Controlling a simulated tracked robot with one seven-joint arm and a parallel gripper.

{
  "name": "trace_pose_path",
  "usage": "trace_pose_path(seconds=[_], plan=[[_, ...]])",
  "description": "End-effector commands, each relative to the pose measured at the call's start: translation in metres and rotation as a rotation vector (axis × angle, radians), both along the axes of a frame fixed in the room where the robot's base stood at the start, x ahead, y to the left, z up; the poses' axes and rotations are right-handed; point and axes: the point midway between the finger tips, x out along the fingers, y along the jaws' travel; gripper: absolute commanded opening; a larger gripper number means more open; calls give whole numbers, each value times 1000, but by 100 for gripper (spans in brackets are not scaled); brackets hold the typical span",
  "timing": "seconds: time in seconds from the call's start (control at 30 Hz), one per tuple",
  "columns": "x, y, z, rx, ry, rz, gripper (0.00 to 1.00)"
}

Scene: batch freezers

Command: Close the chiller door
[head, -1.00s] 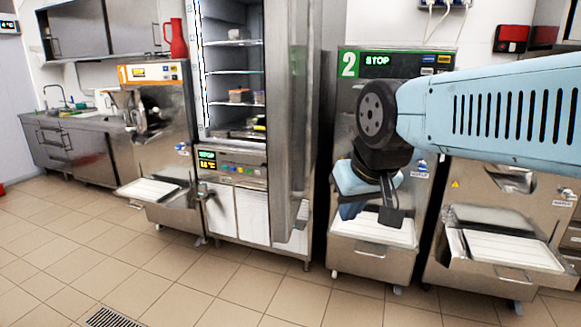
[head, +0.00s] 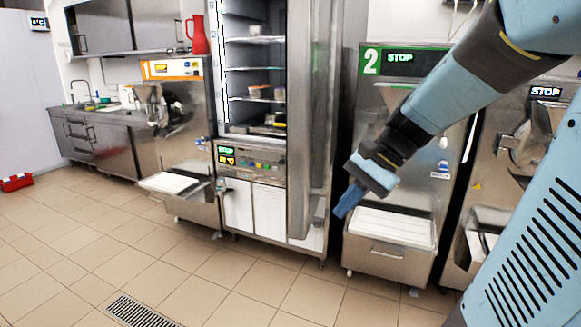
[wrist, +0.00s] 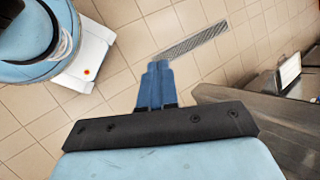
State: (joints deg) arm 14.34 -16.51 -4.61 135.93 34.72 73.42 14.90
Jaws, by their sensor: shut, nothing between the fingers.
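The chiller is a tall steel cabinet (head: 250,148) left of centre in the head view, its shelves exposed. Its chiller door (head: 312,130) stands wide open, swung out toward me on the cabinet's right side and seen nearly edge-on. My gripper (head: 342,211) is to the right of the door's lower part, pointing down and left. Its blue fingers are shut and empty; they also show in the wrist view (wrist: 157,84). I cannot tell whether they touch the door. A grey metal panel (wrist: 285,125) at right in the wrist view is probably the door.
Machine 2 (head: 400,200) stands right of the chiller, behind my arm, with its front tray (head: 392,228) jutting out. Machine 1 (head: 180,130) stands left, its tray (head: 172,184) also jutting out. The tiled floor ahead is clear, with a flat drain grate (head: 135,311).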

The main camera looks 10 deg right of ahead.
Motion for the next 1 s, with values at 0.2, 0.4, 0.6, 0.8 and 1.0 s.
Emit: trace_pose_path(seconds=[0.2,0.4,0.6,0.8,1.0], plan=[[47,-17,0,308,203,-242,0],[94,-50,1,602,351,-448,0],[134,-101,-3,874,448,-618,0],[155,-138,-7,1043,488,-709,0],[163,-146,-8,1092,495,-733,0]])
